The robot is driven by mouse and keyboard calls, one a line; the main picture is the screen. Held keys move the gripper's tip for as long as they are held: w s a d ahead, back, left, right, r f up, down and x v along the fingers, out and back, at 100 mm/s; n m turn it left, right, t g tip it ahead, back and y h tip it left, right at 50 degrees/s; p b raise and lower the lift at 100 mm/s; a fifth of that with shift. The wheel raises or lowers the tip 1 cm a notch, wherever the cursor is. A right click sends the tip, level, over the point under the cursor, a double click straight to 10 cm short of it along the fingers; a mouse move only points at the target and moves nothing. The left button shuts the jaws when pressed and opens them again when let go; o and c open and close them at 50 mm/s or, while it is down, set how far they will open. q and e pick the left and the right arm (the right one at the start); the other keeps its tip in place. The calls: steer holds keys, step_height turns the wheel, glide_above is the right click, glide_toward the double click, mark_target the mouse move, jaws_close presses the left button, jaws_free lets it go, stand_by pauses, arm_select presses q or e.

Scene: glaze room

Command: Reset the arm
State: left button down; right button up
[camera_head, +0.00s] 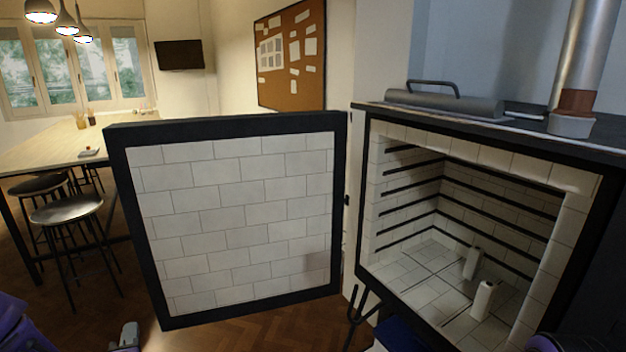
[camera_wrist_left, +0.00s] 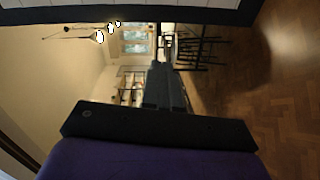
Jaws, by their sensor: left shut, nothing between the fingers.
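My left gripper (camera_head: 127,337) shows only in part at the bottom left of the head view, in front of the open kiln door. In the left wrist view the left gripper (camera_wrist_left: 157,75) is shut and empty, its dark fingers together. My right gripper is not in view; only a dark, purplish bit of what looks like my right arm shows at the bottom right of the head view.
The kiln door (camera_head: 235,215), lined with white brick, stands wide open to the left. The kiln (camera_head: 400,270) is open, with two small white posts on its floor. A table (camera_head: 50,150) and stools (camera_head: 67,210) stand at the left. Wooden floor (camera_head: 230,330) shows below the door.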

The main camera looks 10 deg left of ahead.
arm_select(q)
steer(key=s+d+f+m+g+h, duration=0.35)
steer(key=f+m, duration=0.25)
steer(key=f, duration=0.3)
steer(key=s+d+f+m+g+h, duration=0.25)
steer(key=d+f+m, duration=0.25)
steer(key=f+m, duration=0.3)
steer(key=s+d+f+m+g, duration=0.1)
steer(key=s+d+f+g, duration=0.1)
steer(key=s+f, duration=0.3)
steer(key=s+d+f+m+g, duration=0.1)
steer(key=s+d+f+g, duration=0.1)
steer(key=s+f, duration=0.4)
steer(key=s, duration=0.5)
steer(key=shift+s+d+m+g+h, duration=0.15)
steer(key=shift+d+m+g+h, duration=0.15)
steer(key=shift+g+h, duration=0.1)
steer(key=shift+f, duration=0.1)
